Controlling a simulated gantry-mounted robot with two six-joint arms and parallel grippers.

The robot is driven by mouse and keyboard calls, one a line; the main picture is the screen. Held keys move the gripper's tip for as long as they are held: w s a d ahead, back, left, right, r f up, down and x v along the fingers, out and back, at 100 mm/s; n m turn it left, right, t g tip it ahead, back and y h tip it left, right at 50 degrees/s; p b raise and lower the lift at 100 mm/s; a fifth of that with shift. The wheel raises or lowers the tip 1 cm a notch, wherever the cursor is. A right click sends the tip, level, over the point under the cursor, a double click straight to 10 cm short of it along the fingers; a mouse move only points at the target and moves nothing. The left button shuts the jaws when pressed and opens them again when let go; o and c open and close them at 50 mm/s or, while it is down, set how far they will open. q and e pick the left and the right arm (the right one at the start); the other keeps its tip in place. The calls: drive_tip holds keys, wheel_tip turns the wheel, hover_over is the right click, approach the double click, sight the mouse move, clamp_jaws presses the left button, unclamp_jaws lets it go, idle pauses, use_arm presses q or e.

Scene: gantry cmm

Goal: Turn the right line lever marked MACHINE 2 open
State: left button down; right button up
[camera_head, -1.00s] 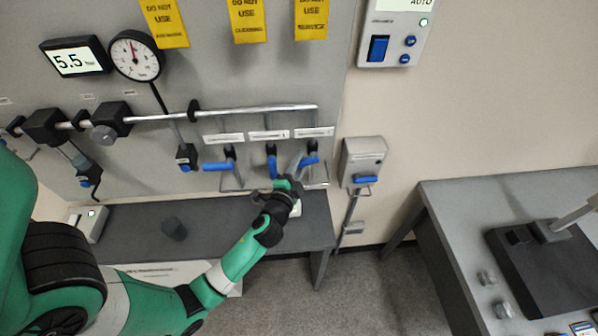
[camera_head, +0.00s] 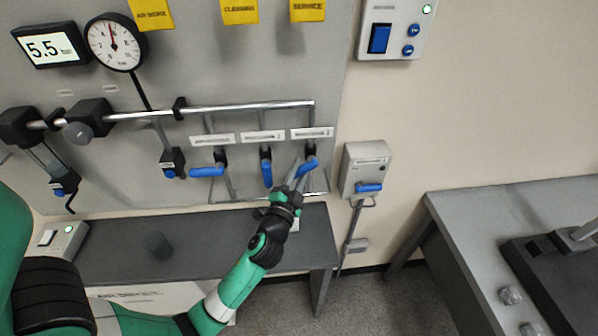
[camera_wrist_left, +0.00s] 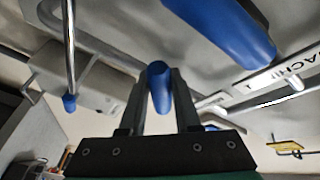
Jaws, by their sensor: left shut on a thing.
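The right line lever (camera_head: 308,166) is the rightmost of three blue levers under the pipe on the grey panel. It slants down to the left below its white label (camera_head: 312,133), whose print is too small to read here. My left gripper (camera_head: 300,174) is at this lever, with its fingers shut on the blue handle. In the left wrist view the rounded blue handle end (camera_wrist_left: 158,82) sits between the two fingers (camera_wrist_left: 160,105). A label there reads "MACHI..." in part (camera_wrist_left: 285,72). My right gripper is not in view.
The middle lever (camera_head: 266,173) hangs down close to the left of my gripper, and the left lever (camera_head: 207,172) lies level. A grey wall box (camera_head: 365,170) with a blue handle is to the right. A dark bench (camera_head: 220,240) lies below.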

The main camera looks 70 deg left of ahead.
use_arm(q)
drive_tip(key=c, duration=0.6)
unclamp_jaws()
drive_tip(key=b+v, duration=0.1)
drive_tip(key=v, duration=1)
drive_tip(key=shift+s+d+b, duration=0.2)
drive_tip(key=shift+s+b, duration=0.05)
drive_tip(key=shift+b, duration=0.15)
